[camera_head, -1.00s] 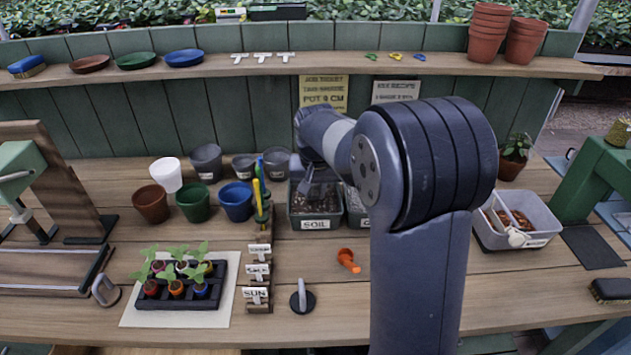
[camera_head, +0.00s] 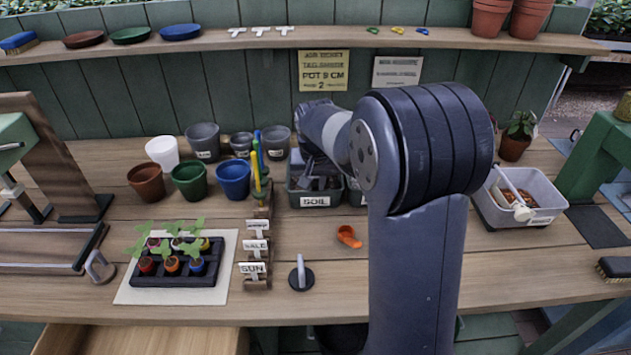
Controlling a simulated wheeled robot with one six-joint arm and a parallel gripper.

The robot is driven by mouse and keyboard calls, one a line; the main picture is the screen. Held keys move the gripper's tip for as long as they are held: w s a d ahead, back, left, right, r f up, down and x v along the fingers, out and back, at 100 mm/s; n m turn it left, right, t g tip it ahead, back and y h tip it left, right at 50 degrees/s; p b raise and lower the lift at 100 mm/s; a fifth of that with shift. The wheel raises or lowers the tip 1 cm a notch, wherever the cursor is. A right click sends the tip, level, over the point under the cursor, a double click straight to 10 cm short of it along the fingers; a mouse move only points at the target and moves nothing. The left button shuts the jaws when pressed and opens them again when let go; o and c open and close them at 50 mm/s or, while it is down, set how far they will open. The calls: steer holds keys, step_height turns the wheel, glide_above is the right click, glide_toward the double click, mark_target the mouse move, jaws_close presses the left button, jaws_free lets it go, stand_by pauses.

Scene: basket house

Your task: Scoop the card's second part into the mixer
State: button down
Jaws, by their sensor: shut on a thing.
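My gripper (camera_head: 318,176) is over the soil bin (camera_head: 315,201), a dark box labelled SOIL. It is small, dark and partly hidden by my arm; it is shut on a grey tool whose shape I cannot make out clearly. How deep the tool sits in the bin is unclear. A second bin beside it (camera_head: 355,196) is mostly behind my arm. A pale grey tub (camera_head: 540,222) at the right holds brown material and a white rod (camera_head: 511,190); it may be the mixer. A white card (camera_head: 397,72) hangs on the back wall; its lines are too small to read.
A yellow job ticket (camera_head: 323,71) hangs beside the card. Several pots, including a blue one (camera_head: 234,180), stand left of the bins. An orange scoop-like item (camera_head: 348,237) and a grey handled disc (camera_head: 301,277) lie in front. A seedling tray (camera_head: 178,279) is at the left.

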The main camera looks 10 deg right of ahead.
steer(key=shift+s+f, duration=0.3)
steer(key=shift+f, duration=0.45)
steer(key=shift+w+r+p, duration=0.15)
steer(key=shift+r+p, duration=0.3)
steer(key=shift+r, duration=0.2)
steer(key=shift+t, duration=0.5)
steer(key=shift+a+r+p, duration=0.1)
steer(key=shift+r+p, duration=2.5)
steer(key=shift+r, duration=2.6)
